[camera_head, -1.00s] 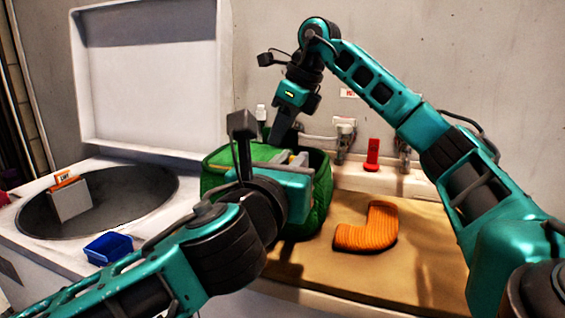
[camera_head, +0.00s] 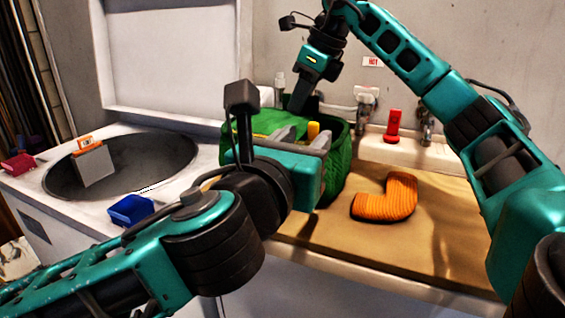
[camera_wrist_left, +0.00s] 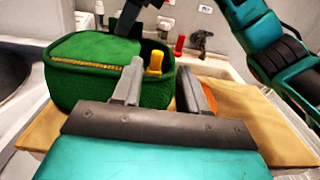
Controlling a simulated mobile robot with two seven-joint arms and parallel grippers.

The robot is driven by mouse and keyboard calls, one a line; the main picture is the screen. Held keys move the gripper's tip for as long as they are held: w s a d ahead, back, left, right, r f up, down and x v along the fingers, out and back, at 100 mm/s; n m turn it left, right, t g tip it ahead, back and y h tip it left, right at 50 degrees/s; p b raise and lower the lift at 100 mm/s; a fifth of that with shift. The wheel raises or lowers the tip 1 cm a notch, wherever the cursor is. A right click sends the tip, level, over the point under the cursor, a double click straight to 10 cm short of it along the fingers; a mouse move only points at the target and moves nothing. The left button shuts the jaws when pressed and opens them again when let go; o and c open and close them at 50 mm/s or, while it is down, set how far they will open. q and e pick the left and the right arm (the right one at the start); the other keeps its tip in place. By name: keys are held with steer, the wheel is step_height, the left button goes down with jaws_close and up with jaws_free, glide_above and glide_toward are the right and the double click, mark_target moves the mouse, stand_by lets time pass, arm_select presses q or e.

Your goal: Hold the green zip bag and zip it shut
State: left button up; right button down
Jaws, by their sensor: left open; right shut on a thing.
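The green zip bag (camera_head: 338,165) stands on the tan mat, mostly behind my left gripper in the head view. The left wrist view shows it more fully (camera_wrist_left: 85,90), its lid covering the left part and the right part gaping. A yellow zip line runs along its front upper edge. A yellow tab (camera_head: 313,130) stands up at the opening, also in the left wrist view (camera_wrist_left: 155,63). My left gripper (camera_head: 303,137) is open, its fingers in front of the tab, nothing between them. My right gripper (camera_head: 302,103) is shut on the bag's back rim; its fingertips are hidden.
An orange knitted piece (camera_head: 387,197) lies on the tan mat (camera_head: 440,225) right of the bag. A red bottle (camera_head: 393,127) and taps stand behind. A round basin (camera_head: 125,170) and a blue box (camera_head: 130,210) are at left. The mat's right side is clear.

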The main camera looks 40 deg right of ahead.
arm_select(q)
steer(key=v, duration=0.7)
steer(key=shift+s+a, duration=0.2)
steer(key=shift+a, duration=0.05)
arm_select(e)
steer(key=c, duration=1)
jaws_free()
steer(key=v, duration=1.2)
steer(key=shift+s+d, duration=0.1)
